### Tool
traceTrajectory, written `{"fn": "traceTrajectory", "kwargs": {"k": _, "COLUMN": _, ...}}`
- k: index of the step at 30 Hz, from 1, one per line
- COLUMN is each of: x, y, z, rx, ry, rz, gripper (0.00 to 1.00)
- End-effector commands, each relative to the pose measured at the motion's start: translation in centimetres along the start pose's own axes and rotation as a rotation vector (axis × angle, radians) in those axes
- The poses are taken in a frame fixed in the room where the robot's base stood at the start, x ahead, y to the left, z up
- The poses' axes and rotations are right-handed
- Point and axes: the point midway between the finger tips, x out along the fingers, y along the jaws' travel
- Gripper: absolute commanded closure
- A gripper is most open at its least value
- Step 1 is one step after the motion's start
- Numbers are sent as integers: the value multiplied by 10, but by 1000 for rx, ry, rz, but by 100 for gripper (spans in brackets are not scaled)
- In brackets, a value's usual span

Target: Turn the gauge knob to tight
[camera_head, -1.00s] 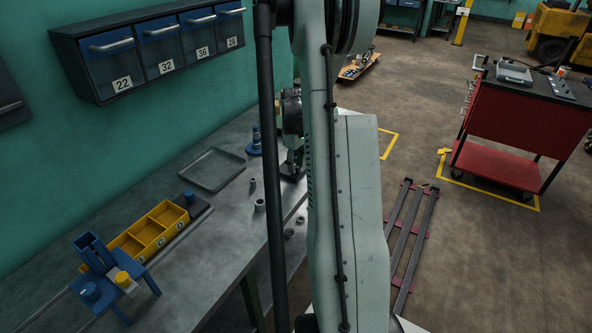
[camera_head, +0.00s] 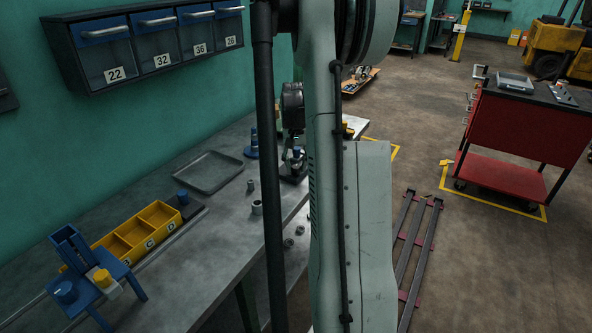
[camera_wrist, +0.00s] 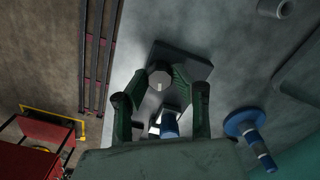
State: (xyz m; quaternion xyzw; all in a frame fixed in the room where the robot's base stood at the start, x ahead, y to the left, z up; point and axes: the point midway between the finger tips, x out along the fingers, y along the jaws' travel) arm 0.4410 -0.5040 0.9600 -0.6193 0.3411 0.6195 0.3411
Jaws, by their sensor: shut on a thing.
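In the wrist view the grey round gauge knob (camera_wrist: 160,80), with a pale mark on its face, sits between the fingertips of my gripper (camera_wrist: 160,77). The fingers are shut on it from left and right. A dark base plate (camera_wrist: 196,66) lies beneath it on the bench. A blue part (camera_wrist: 169,124) and pale pieces show nearer to my wrist, between the fingers. In the head view the dark base (camera_head: 292,174) stands at the far part of the bench, partly hidden by my arm. I cannot read any setting on the knob.
A blue round stand with a peg (camera_wrist: 244,124) is close to the right of my gripper. A grey tray (camera_head: 208,187), a yellow bin (camera_head: 125,241) and a blue fixture (camera_head: 84,268) are on the bench. A red cart (camera_head: 521,125) stands on the floor at right.

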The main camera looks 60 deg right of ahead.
Motion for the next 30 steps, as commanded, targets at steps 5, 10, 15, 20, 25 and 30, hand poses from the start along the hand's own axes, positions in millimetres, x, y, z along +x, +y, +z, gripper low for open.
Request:
{"fn": "traceTrajectory", "kwargs": {"k": 5, "x": 1, "y": 0, "z": 0, "rx": 134, "ry": 1, "rz": 0, "gripper": 100}}
{"fn": "traceTrajectory", "kwargs": {"k": 10, "x": 0, "y": 0, "z": 0, "rx": 235, "ry": 1, "rz": 0, "gripper": 100}}
{"fn": "traceTrajectory", "kwargs": {"k": 15, "x": 0, "y": 0, "z": -1, "rx": 300, "ry": 1, "rz": 0, "gripper": 100}}
{"fn": "traceTrajectory", "kwargs": {"k": 20, "x": 0, "y": 0, "z": -1, "rx": 331, "ry": 1, "rz": 0, "gripper": 100}}
{"fn": "traceTrajectory", "kwargs": {"k": 25, "x": -1, "y": 0, "z": -1, "rx": 341, "ry": 1, "rz": 0, "gripper": 100}}
{"fn": "traceTrajectory", "kwargs": {"k": 30, "x": -1, "y": 0, "z": -1, "rx": 341, "ry": 1, "rz": 0, "gripper": 100}}
